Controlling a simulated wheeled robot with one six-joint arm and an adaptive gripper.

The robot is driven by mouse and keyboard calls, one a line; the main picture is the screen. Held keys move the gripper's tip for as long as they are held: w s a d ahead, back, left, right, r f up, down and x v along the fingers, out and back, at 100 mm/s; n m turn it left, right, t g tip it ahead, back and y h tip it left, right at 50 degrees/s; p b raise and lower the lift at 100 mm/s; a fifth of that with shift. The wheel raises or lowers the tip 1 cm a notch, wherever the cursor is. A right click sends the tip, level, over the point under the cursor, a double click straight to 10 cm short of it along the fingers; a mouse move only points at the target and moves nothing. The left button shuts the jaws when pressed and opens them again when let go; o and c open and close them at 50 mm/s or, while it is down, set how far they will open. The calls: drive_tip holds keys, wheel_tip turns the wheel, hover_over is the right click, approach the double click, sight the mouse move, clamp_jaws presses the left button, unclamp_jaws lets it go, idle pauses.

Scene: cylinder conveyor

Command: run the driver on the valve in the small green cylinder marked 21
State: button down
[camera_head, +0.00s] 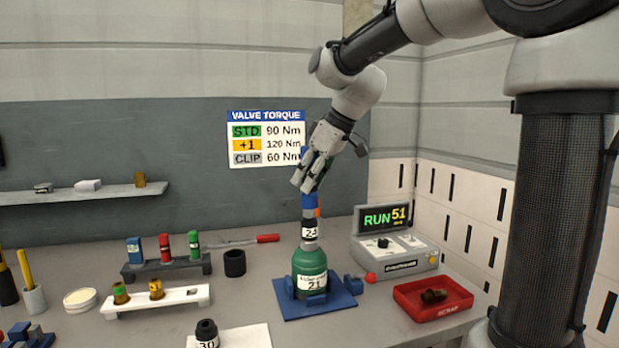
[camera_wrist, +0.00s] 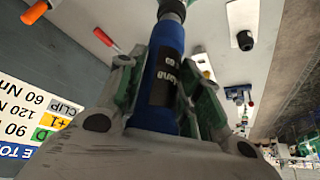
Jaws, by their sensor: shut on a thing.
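The small green cylinder (camera_head: 310,262) marked 21 stands upright in a blue holder (camera_head: 338,300) on the table. The blue driver (camera_head: 309,201) with an orange part stands upright above it. A dark socket (camera_head: 309,246) with a white label, which looks like 24, is at the driver's lower end and meets the cylinder's top. The valve is hidden under the socket. My gripper (camera_head: 313,175) is shut on the driver's upper body. In the wrist view the driver (camera_wrist: 168,45) lies between my gripper's fingers (camera_wrist: 160,85).
The control box (camera_head: 395,252) at right shows RUN 51. A red scrap tray (camera_head: 410,307) holds a brown piece. Left are a dark rack (camera_head: 165,268), a white rack (camera_head: 185,301), a loose black socket (camera_head: 235,262) and one marked 30 (camera_head: 207,332). A red-handled tool (camera_head: 267,238) lies behind.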

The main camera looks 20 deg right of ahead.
idle(0.6)
drive_tip(key=shift+r, duration=3.1)
